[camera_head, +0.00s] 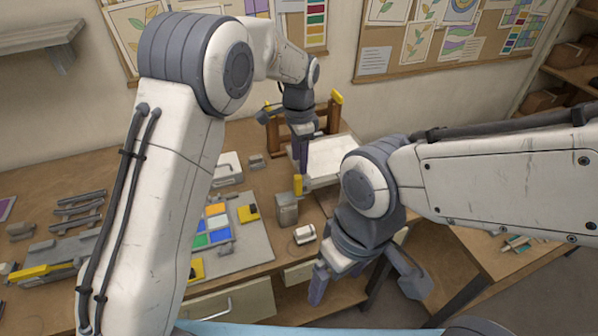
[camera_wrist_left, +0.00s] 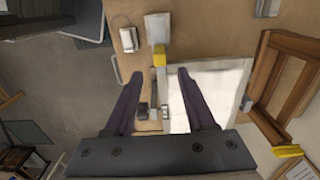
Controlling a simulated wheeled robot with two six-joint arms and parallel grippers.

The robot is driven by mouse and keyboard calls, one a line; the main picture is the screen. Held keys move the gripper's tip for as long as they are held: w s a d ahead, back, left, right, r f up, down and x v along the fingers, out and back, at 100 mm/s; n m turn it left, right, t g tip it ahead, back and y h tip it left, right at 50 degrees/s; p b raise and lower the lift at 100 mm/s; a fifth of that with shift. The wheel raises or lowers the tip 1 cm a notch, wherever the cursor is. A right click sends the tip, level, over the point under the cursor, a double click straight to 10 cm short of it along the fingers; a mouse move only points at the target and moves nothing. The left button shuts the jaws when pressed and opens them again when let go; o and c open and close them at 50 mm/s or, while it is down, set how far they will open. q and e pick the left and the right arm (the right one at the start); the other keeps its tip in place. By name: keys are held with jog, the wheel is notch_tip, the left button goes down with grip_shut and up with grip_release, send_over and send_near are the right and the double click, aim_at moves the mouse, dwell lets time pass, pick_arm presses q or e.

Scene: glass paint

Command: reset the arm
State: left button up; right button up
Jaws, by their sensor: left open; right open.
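My left gripper (camera_head: 302,150) is high at the back of the bench, pointing down beside a white board (camera_head: 335,158). In the left wrist view the left gripper (camera_wrist_left: 160,88) has its two dark fingers spread wide, with nothing held between them. The white board (camera_wrist_left: 222,88) and a yellow-topped grey tool (camera_wrist_left: 160,60) lie beyond and below the fingers. My right gripper (camera_head: 362,280) hangs in front of the bench at the lower centre, its fingers apart and nothing seen between them. My right arm enters from the right and covers part of the bench.
A wooden frame (camera_head: 332,122) stands behind the board. A grey block (camera_head: 286,210) and a small white device (camera_head: 305,234) are near the front edge. A grey mat (camera_head: 258,245) with coloured tiles lies left of them. A side table (camera_head: 480,250) stands at right.

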pick_arm(q)
jog(key=shift+r, duration=0.2)
dwell(0.3)
jog(key=shift+s+d+r, duration=0.1)
jog(key=shift+s+d, duration=0.05)
jog(key=shift+s, duration=0.2)
jog(key=s+d+r+n+b, duration=0.2)
jog(key=s+r+n+b, duration=0.1)
jog(key=s, duration=1.1)
jog(key=s+a+f+n+b, duration=0.1)
jog(key=s+a+f, duration=0.1)
jog(key=s, duration=0.7)
jog(key=s+a+f+n+h+b, duration=0.1)
jog(key=s+a+f+n, duration=0.1)
jog(key=s, duration=0.7)
jog(key=shift+s+a, duration=0.2)
jog(key=shift+a, duration=0.15)
